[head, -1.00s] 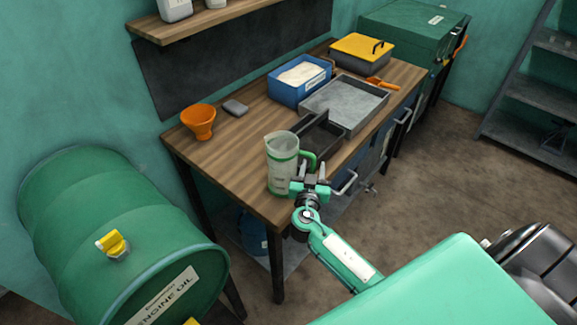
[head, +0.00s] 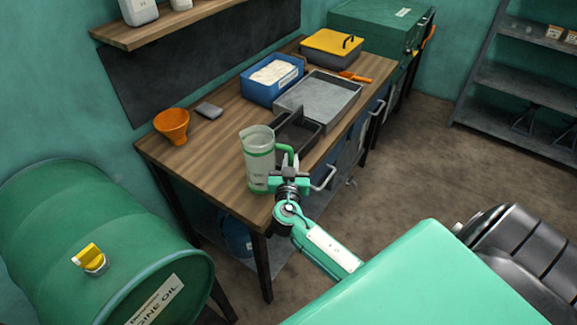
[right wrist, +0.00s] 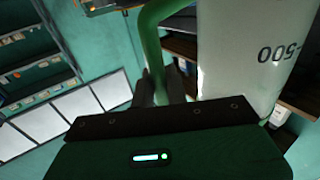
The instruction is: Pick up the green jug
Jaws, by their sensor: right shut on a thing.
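My right gripper (head: 288,172) is at the jug's right side, shut on the handle. In the right wrist view the green handle (right wrist: 152,45) runs down between the fingers (right wrist: 160,92), and the jug's pale body (right wrist: 235,60) with printed numbers is beside it. My left gripper is not in view.
On the workbench (head: 205,165) are an orange funnel (head: 171,125), a blue bin (head: 271,80) of white material, a grey tray (head: 318,98), a small dark tray (head: 297,130) close behind the jug, and a yellow-lidded box (head: 332,48). A green oil drum (head: 110,240) stands at the left.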

